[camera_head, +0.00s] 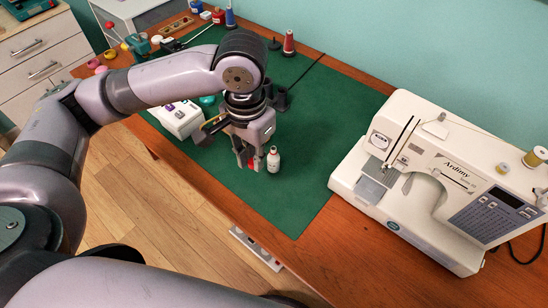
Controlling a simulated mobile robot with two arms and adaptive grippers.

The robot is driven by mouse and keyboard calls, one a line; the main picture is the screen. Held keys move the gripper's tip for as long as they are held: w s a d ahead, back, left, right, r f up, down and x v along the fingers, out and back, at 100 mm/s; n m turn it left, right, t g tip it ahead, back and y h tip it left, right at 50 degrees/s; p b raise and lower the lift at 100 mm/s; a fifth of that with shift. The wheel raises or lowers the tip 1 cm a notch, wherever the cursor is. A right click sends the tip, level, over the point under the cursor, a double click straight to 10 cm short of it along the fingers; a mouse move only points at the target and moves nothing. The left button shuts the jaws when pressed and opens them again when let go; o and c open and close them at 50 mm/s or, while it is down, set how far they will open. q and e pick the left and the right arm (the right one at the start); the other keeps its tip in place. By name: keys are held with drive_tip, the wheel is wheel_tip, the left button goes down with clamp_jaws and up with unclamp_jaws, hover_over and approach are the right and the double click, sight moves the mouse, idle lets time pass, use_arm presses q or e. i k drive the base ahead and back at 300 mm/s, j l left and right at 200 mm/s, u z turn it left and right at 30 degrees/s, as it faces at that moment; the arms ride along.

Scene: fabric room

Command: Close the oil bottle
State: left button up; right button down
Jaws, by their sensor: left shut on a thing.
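The oil bottle (273,159) is a small white bottle with a narrow top. It stands upright on the green cutting mat (305,205), near the mat's middle. My left gripper (247,162) points down just left of the bottle. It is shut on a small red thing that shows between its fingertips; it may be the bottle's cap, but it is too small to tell. I cannot tell whether the fingers touch the bottle. My right gripper is not in view.
A white sewing machine (430,185) stands on the table's right. A white box (177,117) lies left of my gripper. Thread spools, including a red one (289,43), stand at the back. The mat's front right is clear. A white object (255,247) lies below the table edge.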

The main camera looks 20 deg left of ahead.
sight(273, 159)
drive_tip(key=k+l, duration=0.25)
drive_tip(key=k, duration=0.2)
drive_tip(key=k+l, duration=0.25)
drive_tip(key=k, duration=0.15)
drive_tip(key=u, duration=1.65)
